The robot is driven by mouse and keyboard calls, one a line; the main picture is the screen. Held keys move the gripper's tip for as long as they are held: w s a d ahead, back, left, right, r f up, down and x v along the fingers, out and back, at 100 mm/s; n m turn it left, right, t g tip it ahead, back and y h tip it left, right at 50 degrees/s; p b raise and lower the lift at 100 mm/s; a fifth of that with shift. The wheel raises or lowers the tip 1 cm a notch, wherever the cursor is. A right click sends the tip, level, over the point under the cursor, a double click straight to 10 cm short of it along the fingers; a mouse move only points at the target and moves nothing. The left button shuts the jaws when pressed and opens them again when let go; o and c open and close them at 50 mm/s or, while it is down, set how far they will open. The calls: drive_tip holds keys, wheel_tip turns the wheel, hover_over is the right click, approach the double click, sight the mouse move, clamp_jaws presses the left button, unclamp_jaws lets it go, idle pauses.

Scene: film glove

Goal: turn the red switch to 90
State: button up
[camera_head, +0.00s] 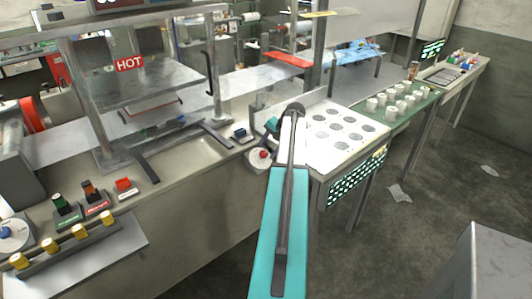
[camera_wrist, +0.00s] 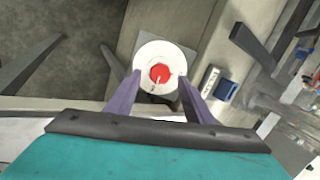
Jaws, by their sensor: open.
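The red switch (camera_wrist: 160,73) is a round red knob with a pale pointer line, set in the middle of a white dial (camera_wrist: 152,54). In the wrist view it lies between the spread fingers of my gripper (camera_wrist: 155,84), with gaps on both sides. In the head view the red knob (camera_head: 264,154) and its dial (camera_head: 257,162) sit near the counter's front edge, just left of my teal arm. My gripper is open and empty. The dial's markings are too small to read, and the gripper's fingers are hard to make out in the head view.
A small blue switch box (camera_head: 240,134) stands near the dial, also in the wrist view (camera_wrist: 209,80). A metal press with a HOT sign (camera_head: 130,63) stands at left. A white panel with round holes (camera_head: 337,136) lies right of my arm.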

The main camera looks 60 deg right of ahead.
drive_tip(key=b+v, duration=0.2)
drive_tip(key=v, duration=0.9)
idle(0.5)
drive_tip(key=w+a+f+n+g+y, duration=0.1)
drive_tip(key=w+a+f+n, duration=0.1)
drive_tip(key=w+a+f, duration=0.5)
drive_tip(key=w+a+f+n+g+y, duration=0.1)
drive_tip(key=w+a+f+n, duration=0.1)
drive_tip(key=a+f, duration=0.9)
drive_tip(key=w+a+f+n+g+y, duration=0.1)
drive_tip(key=w+a+f+n+g, duration=0.1)
drive_tip(key=w+a+f, duration=0.5)
drive_tip(key=s+a+f+n+g, duration=0.1)
drive_tip(key=s+a+f+n, duration=0.1)
drive_tip(key=a+f, duration=0.65)
drive_tip(key=s+a+f+n+g, duration=0.1)
drive_tip(key=s+a+f+n, duration=0.2)
drive_tip(key=a, duration=1)
drive_tip(key=s+a+f+n+g+h, duration=0.1)
drive_tip(key=s+a+f+n+g, duration=0.1)
drive_tip(key=s+a+f, duration=0.2)
drive_tip(key=s+a+f+n+g, duration=0.1)
drive_tip(key=s+a+f+n, duration=0.2)
drive_tip(key=s+a, duration=0.8)
drive_tip(key=s+a+f+n+g+h, duration=0.1)
drive_tip(key=s+a+f+n+g, duration=0.1)
drive_tip(key=s+a+f, duration=0.5)
drive_tip(key=shift+s+a+f+n+g+h, duration=0.2)
drive_tip(key=shift+s+n+g+h, duration=0.15)
drive_tip(key=shift+n, duration=0.25)
